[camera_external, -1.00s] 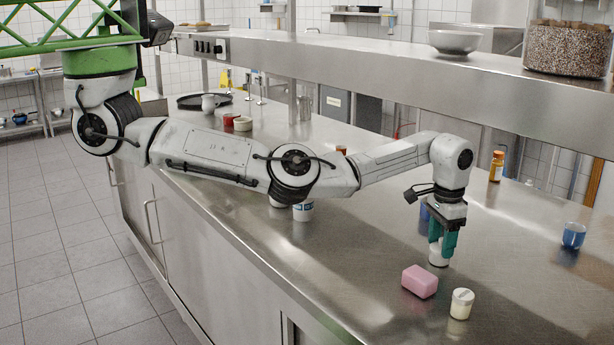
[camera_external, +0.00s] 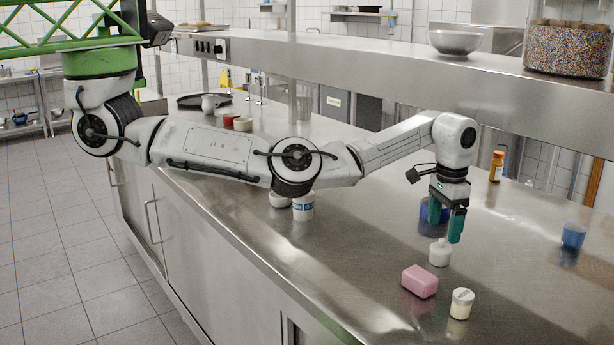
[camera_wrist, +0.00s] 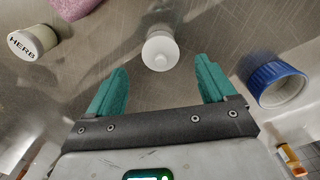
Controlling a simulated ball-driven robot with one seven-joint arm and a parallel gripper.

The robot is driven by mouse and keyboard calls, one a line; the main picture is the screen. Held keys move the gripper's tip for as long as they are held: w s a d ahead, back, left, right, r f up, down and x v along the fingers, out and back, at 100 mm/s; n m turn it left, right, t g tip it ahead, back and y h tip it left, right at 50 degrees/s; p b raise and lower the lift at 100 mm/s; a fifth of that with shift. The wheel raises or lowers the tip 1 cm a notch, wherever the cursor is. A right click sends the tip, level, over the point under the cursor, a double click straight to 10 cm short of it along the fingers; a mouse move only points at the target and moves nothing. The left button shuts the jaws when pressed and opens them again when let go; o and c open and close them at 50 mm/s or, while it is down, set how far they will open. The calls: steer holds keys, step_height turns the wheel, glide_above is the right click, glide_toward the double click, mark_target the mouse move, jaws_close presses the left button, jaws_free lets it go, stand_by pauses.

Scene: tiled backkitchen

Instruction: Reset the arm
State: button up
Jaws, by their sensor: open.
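My gripper (camera_external: 446,225) is open and empty, with green fingers pointing down above the steel counter. A small white bottle (camera_external: 440,253) stands upright on the counter just below the fingertips and apart from them. In the wrist view the white bottle (camera_wrist: 160,52) is ahead of the gap between the two fingers (camera_wrist: 160,85). A blue cup (camera_external: 424,211) stands partly hidden behind the gripper; a blue-rimmed cup (camera_wrist: 275,84) shows at the right of the wrist view.
A pink block (camera_external: 419,282) and a cream-coloured jar (camera_external: 461,304) stand near the counter's front. A blue cup (camera_external: 573,236) and an orange bottle (camera_external: 496,166) are to the right. A steel shelf (camera_external: 400,85) runs above the counter's back.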

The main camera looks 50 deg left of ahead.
step_height(320, 180, up, 6)
stand_by(0.5)
